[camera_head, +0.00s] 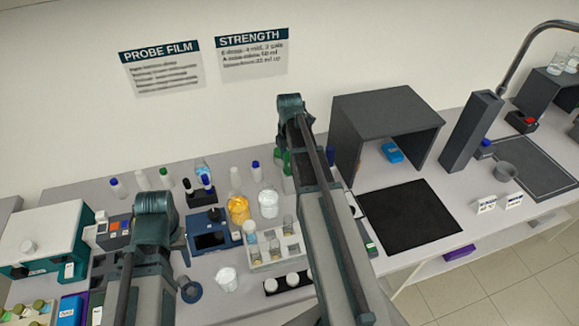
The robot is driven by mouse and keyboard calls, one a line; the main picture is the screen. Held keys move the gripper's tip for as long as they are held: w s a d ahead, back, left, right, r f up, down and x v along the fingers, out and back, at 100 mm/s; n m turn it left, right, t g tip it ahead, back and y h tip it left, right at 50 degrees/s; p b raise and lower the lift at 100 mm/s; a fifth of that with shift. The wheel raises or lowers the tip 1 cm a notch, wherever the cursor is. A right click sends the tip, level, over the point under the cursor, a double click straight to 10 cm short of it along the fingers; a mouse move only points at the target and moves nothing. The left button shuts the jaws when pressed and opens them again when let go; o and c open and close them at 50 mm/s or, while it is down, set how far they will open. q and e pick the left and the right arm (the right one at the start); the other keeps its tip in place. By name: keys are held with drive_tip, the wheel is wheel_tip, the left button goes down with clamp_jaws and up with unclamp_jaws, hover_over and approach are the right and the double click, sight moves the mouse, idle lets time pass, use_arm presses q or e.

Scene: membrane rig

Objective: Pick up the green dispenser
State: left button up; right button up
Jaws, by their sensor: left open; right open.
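A green-topped item (287,185), which may be the green dispenser, stands towards the back of the bench, just left of my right arm. The arm covers part of it, so its full shape is hidden. A pale bottle with a green cap (165,177) stands farther left at the back. My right arm reaches up across the middle of the picture, and my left arm rises at the lower left. I cannot make out the fingers of either gripper, and I see nothing held.
An amber-filled flask (238,208), a clear flask (268,204) and a pale tube rack (291,256) crowd the bench between my arms. A dark open-fronted hood (388,112) and a black mat (410,217) lie to the right. The mat is clear.

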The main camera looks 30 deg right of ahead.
sight(289, 154)
drive_tip(key=shift+f+b, duration=0.35)
drive_tip(key=shift+f, duration=0.45)
use_arm(q)
drive_tip(key=shift+f, duration=0.75)
use_arm(e)
drive_tip(key=shift+r, duration=0.1)
drive_tip(key=c, duration=1.2)
use_arm(q)
drive_tip(key=shift+r, duration=0.1)
use_arm(e)
drive_tip(key=shift+r, duration=0.1)
wheel_tip(289, 154, up, 10)
drive_tip(key=p, duration=1)
use_arm(q)
wheel_tip(289, 154, up, 18)
drive_tip(key=p, duration=0.8)
drive_tip(key=shift+f, duration=0.25)
use_arm(e)
drive_tip(key=s+a+r, duration=0.4)
drive_tip(key=a+r, duration=0.3)
drive_tip(key=a, duration=0.3)
drive_tip(key=shift+s+a+r, duration=0.25)
drive_tip(key=shift+s+a, duration=0.05)
drive_tip(key=shift+a, duration=0.1)
